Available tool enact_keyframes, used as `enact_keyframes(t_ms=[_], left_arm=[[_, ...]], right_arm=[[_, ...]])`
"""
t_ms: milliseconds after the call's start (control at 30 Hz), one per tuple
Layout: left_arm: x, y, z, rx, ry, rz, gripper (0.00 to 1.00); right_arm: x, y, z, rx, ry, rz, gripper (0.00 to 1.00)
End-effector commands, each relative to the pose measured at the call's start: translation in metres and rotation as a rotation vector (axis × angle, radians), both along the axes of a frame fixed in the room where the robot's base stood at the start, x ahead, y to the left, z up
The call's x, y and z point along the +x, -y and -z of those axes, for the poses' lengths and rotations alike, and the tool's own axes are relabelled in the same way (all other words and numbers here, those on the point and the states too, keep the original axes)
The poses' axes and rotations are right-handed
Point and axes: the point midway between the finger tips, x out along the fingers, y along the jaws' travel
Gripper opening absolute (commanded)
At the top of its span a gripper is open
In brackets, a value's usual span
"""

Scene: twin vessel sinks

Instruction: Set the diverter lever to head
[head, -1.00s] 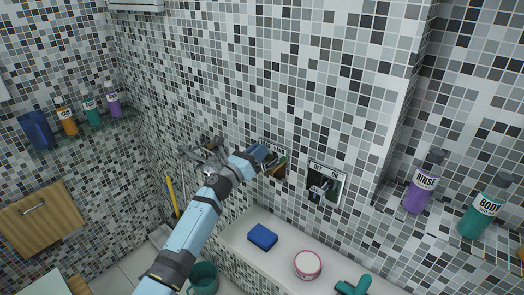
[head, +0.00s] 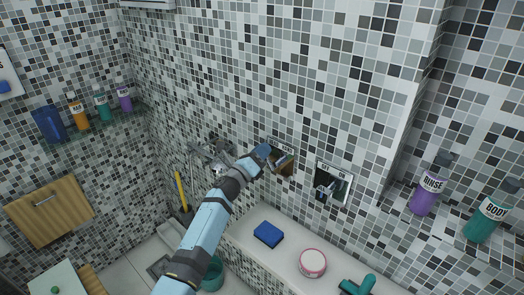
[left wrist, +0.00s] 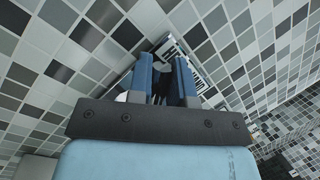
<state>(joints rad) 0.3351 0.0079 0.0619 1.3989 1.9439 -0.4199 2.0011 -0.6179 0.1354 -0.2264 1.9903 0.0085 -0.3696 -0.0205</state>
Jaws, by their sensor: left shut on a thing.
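The diverter plate (head: 281,156) is a metal-framed panel on the mosaic wall, left of a second panel. Its lettering is too small to read in the head view. My left gripper (head: 277,158) is at this plate, partly covering it. In the left wrist view my blue fingers (left wrist: 162,84) are close together, shut on the dark diverter lever (left wrist: 163,75), with the light labelled plate (left wrist: 175,52) behind them. The fingers hide most of the lever, so its setting cannot be told. My right gripper is not in view.
A second panel with a lever (head: 333,184) is on the wall to the right. Below are a blue sponge (head: 268,234) and a round tub (head: 313,263) on a white ledge (head: 290,246). Bottles (head: 428,186) stand on the right ledge. A grey wall fitting (head: 213,152) is beside my arm.

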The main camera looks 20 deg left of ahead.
Motion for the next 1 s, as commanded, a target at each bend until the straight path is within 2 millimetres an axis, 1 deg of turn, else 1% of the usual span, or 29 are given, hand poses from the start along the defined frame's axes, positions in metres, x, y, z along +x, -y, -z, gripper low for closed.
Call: enact_keyframes(t_ms=[33, 167, 200, 300, 567, 667, 767, 867, 1000], left_arm=[[0.001, -0.001, -0.004, -0.005, 0.004, -0.001, 0.0], [0.001, -0.001, -0.004, -0.005, 0.005, -0.001, 0.0], [0.001, 0.0, -0.004, -0.004, 0.005, -0.001, 0.23], [0.001, 0.0, -0.004, -0.004, 0.004, -0.001, 0.44], [0.0, 0.0, -0.001, -0.002, 0.002, 0.0, 0.44], [-0.005, -0.002, 0.001, -0.001, 0.001, -0.001, 0.44], [-0.017, -0.006, 0.007, -0.001, 0.0, 0.0, 0.44], [-0.036, -0.013, 0.014, 0.0, 0.0, -0.001, 0.44], [-0.066, -0.024, 0.024, 0.0, 0.001, -0.001, 0.44]], right_arm=[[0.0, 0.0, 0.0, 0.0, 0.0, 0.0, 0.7], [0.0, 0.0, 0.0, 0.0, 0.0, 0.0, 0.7], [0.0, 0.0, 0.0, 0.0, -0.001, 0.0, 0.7], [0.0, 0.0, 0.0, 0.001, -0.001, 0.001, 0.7], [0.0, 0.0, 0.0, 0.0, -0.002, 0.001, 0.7], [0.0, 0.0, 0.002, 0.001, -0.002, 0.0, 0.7], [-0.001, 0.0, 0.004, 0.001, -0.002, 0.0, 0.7], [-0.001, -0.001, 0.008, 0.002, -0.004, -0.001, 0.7], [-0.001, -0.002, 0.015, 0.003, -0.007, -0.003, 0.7]])
